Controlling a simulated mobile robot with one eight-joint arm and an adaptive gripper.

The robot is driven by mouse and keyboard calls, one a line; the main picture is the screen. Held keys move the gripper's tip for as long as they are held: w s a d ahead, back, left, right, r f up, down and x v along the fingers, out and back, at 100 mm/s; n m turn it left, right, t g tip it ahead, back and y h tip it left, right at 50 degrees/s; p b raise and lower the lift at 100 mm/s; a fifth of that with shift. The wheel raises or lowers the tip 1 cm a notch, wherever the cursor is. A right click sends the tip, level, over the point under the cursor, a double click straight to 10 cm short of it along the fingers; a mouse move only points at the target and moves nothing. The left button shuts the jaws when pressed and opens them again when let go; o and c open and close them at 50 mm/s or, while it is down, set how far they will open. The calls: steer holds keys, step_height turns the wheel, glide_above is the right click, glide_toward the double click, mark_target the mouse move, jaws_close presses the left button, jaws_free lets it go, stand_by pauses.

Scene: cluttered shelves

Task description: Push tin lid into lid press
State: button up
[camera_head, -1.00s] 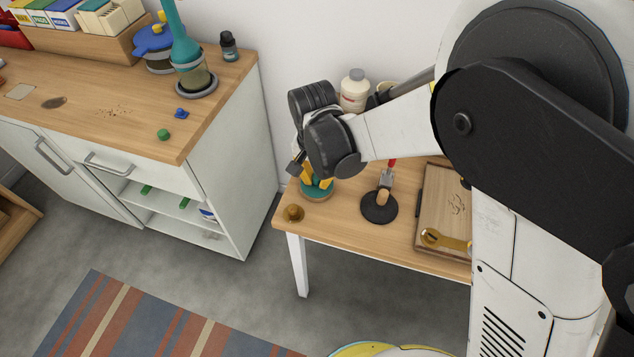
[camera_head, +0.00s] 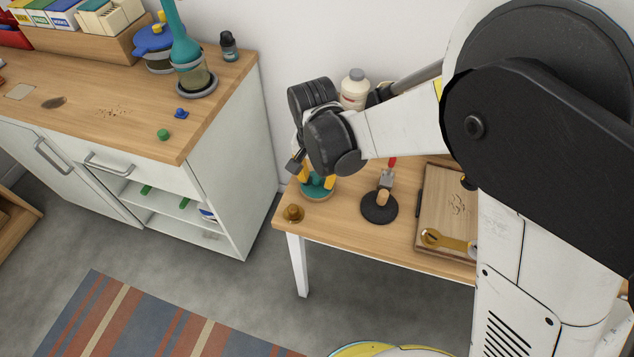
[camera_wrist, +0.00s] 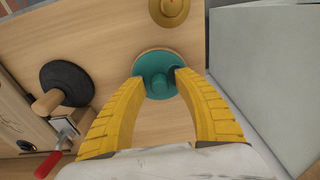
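A round teal piece (camera_head: 317,189) with a raised knob sits on the small wooden table's left part, seemingly the tin lid. It also shows in the wrist view (camera_wrist: 155,66), over a light rim. My gripper (camera_head: 318,178) is above it, pointing down. In the wrist view its yellow fingers (camera_wrist: 160,76) are apart, with the teal knob between and beyond the tips; I cannot tell if they touch it. A black disc with a wooden knob (camera_head: 379,207) and a red-handled clamp (camera_head: 389,173) stand to the right. I cannot tell which piece is the lid press.
A brass knobbed piece (camera_head: 293,213) sits at the table's front left corner. A white bottle (camera_head: 355,88) stands behind. A white cabinet (camera_head: 222,170) stands left, across a gap.

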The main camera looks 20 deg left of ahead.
mark_target(316, 187)
step_height(316, 187, up, 11)
steer(key=s, duration=0.1)
steer(key=d+r+t+y, duration=0.1)
steer(key=d+r, duration=0.3)
steer(key=d, duration=0.5)
steer(key=d+r+t, duration=0.1)
steer(key=d+r, duration=0.2)
steer(key=d, duration=0.6)
steer(key=s+d+t+h, duration=0.1)
steer(key=s+d+t, duration=0.3)
steer(key=d, duration=1.2)
steer(key=s, duration=0.3)
steer(key=shift+s, duration=0.15)
steer(key=shift+a, duration=0.15)
